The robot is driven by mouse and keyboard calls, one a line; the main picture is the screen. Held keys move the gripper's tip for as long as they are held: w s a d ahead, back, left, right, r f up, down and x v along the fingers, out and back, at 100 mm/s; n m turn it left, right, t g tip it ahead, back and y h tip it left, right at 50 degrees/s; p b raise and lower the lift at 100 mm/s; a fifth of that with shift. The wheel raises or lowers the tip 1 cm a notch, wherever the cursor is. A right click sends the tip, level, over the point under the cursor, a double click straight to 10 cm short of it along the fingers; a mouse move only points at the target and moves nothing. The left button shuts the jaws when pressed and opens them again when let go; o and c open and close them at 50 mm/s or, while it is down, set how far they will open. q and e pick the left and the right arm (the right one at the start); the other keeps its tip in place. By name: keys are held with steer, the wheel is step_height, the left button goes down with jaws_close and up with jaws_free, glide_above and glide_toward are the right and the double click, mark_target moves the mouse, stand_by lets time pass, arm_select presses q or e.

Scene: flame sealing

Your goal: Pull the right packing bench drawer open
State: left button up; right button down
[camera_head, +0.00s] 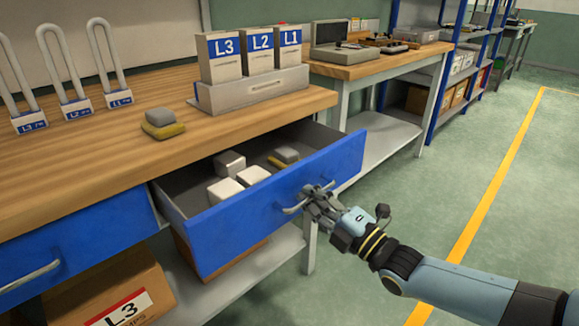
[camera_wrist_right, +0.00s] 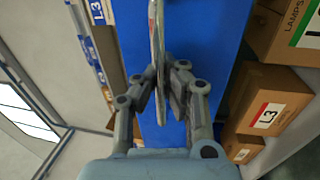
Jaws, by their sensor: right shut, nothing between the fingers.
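The right packing bench drawer (camera_head: 240,222) is pulled out in the head view. Its blue front stands well away from the bench and its inside shows. Its metal handle (camera_head: 293,209) runs along the front. My right gripper (camera_head: 314,195) is at the right part of this handle, with its arm coming in from the lower right. In the right wrist view the fingers (camera_wrist_right: 165,68) are close together beside the handle bar (camera_wrist_right: 155,30), in front of the blue drawer face (camera_wrist_right: 205,35). The fingers are shut with nothing held. My left gripper is in neither view.
White blocks (camera_head: 224,191) and a grey-and-yellow pad (camera_head: 284,158) lie in the drawer. The left drawer (camera_head: 85,245) is shut. On the bench top stand a rack (camera_head: 255,91) of labelled boxes and another pad (camera_head: 162,124). Cartons (camera_head: 130,295) sit below. Floor at right is clear.

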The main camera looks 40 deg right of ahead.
steer(key=r+p+v, duration=0.1)
steer(key=p+v, duration=0.1)
steer(key=v, duration=0.5)
steer(key=shift+s, duration=0.3)
steer(key=shift+r, duration=0.1)
steer(key=c, duration=1.4)
jaws_free()
steer(key=v, duration=1.2)
steer(key=shift+d, duration=0.1)
steer(key=shift+w, duration=0.1)
